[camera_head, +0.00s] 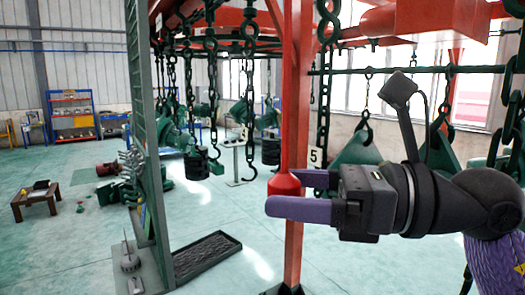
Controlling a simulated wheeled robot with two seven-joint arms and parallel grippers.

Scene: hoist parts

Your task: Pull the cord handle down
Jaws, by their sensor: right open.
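A red bell-shaped piece (284,184), which looks like the cord handle, shows in the head view in front of a red post (293,250). Its cord cannot be made out against the red behind it. My right gripper (283,192) reaches in from the right with its purple fingers open. The red piece appears between the two fingers, its lower end hidden by the near finger. I cannot tell whether the fingers touch it. My left gripper is not in view.
Dark chains with hooks (250,90) hang from a red overhead frame. A green upright (143,130) and a black floor tray (205,256) are to the left. A number 5 sign (315,156) is just behind my gripper. A small brown table (35,200) stands far left.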

